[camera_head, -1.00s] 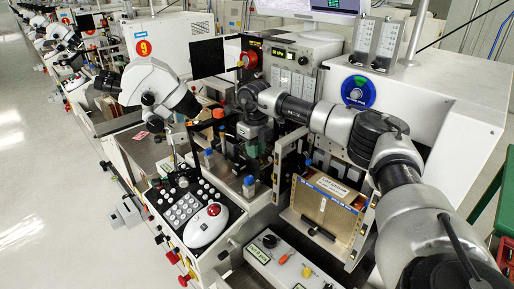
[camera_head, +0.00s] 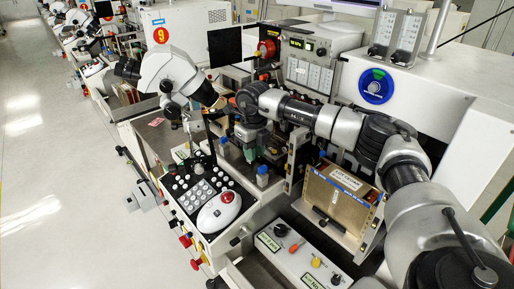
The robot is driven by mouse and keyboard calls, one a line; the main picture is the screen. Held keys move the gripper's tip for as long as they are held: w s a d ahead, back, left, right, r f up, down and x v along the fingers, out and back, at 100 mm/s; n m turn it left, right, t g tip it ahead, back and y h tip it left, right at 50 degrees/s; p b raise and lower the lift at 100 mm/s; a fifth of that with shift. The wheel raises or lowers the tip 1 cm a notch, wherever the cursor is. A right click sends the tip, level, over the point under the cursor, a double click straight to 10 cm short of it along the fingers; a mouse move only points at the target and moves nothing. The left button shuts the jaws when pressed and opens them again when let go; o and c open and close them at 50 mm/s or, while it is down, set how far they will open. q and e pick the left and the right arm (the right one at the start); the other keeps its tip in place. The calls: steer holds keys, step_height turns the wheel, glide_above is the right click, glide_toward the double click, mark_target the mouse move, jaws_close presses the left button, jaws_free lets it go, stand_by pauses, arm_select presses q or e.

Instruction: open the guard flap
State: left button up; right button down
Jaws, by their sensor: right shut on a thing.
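My right arm reaches in from the right, across the front of the bonding machine (camera_head: 297,72). Its wrist bends down at the work area, and my right gripper (camera_head: 250,137) points downward there, behind the small blue-capped bottles. The gripper is shut on a part at the machine's work area, taken to be the guard flap. The flap is mostly hidden by the gripper and wrist, and its angle cannot be told. My left gripper is not in view.
A microscope (camera_head: 172,75) stands left of the gripper. A button panel with a white mouse-like device (camera_head: 217,212) lies in front. A labelled box (camera_head: 340,200) and a knob panel (camera_head: 300,258) are at the right front.

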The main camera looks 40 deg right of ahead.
steer(key=shift+f, duration=0.15)
steer(key=c, duration=1.5)
jaws_free()
steer(key=shift+a, duration=0.15)
steer(key=o, duration=0.4)
steer(key=shift+d, duration=0.35)
steer(key=shift+a, duration=0.15)
steer(key=shift+w+r, duration=0.1)
steer(key=shift+r, duration=0.5)
step_height(320, 180, up, 10)
steer(key=b, duration=0.2)
steer(key=shift+f, duration=0.15)
steer(key=shift+c, duration=0.3)
